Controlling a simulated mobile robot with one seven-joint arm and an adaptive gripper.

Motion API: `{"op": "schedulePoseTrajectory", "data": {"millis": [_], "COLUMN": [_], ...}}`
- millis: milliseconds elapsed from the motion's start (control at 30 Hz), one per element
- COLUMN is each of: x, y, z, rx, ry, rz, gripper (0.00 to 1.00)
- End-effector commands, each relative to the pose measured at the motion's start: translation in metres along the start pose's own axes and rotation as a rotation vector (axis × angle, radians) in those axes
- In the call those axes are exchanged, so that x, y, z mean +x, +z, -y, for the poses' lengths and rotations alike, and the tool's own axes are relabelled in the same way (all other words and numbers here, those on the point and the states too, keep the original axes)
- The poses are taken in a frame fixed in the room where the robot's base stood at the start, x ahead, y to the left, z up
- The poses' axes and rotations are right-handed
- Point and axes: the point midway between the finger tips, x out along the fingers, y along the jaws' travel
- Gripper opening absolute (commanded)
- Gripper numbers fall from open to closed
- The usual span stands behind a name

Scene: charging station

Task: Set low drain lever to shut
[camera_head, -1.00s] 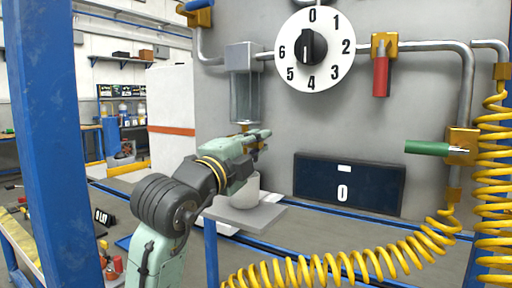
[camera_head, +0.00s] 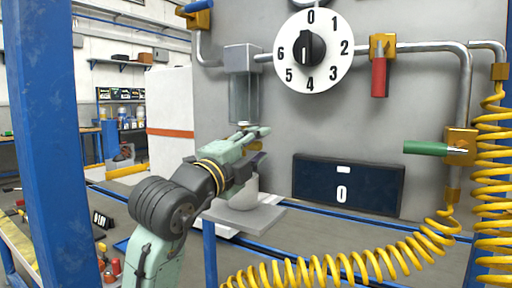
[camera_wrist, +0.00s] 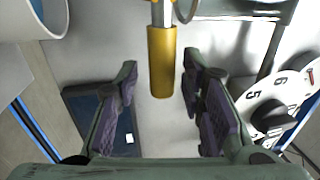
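The low drain lever, with a yellow handle (camera_wrist: 162,62) on a metal shank, shows in the wrist view. In the head view, a small yellow part of it (camera_head: 254,146) shows below the glass cylinder (camera_head: 244,97), largely hidden by my gripper. My gripper (camera_wrist: 160,84) is open in the wrist view, one finger on each side of the handle's end, with visible gaps. In the head view, my gripper (camera_head: 259,146) is just below the cylinder, fingers apart one above the other.
A white cup (camera_head: 243,195) stands on a grey shelf (camera_head: 262,219) under my gripper. A dial (camera_head: 333,50), a red lever (camera_head: 379,77), a green lever (camera_head: 427,148) and a display (camera_head: 309,184) reading 0 are on the panel. A coiled yellow hose (camera_head: 375,258) crosses the front right.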

Motion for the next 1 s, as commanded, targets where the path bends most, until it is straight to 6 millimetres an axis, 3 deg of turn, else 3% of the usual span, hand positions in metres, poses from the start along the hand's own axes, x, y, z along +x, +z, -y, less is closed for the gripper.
{"op": "schedulePoseTrajectory", "data": {"millis": [367, 800, 1000], "x": [-0.009, -0.096, -0.117], "y": [0.001, 0.001, 0.001], "z": [0.001, 0.000, 0.000], "rx": [-0.001, 0.000, -0.001], "ry": [-0.003, -0.002, -0.001], "rz": [0.003, 0.005, 0.002], "gripper": [0.37, 0.37, 0.37]}}
